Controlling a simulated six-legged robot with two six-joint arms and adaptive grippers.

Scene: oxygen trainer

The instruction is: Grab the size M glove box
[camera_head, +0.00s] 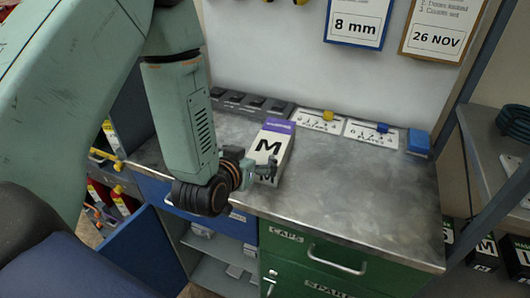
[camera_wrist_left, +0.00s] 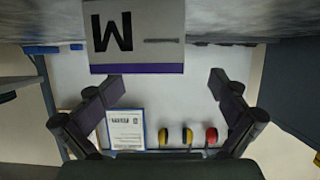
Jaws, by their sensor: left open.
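A white box with a purple top band and a large black M (camera_head: 270,145) stands on the metal counter, near its left part. In the left wrist view the same M box (camera_wrist_left: 135,35) shows upside down, its purple band facing the fingers. My left gripper (camera_head: 252,168) is at the box's near side, low over the counter's front edge, and hides part of the box's lower front. In the left wrist view the left gripper (camera_wrist_left: 166,84) has its fingers spread wide with nothing between them. I cannot tell whether a finger touches the box. My right gripper is not in view.
Trays with labels (camera_head: 318,121) and a blue block (camera_head: 419,142) line the counter's back. Green drawers (camera_head: 325,262) and an open blue door (camera_head: 130,245) are below. Dark boxes, one marked M (camera_head: 486,250), stand at lower right. The counter's right half (camera_head: 370,195) is clear.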

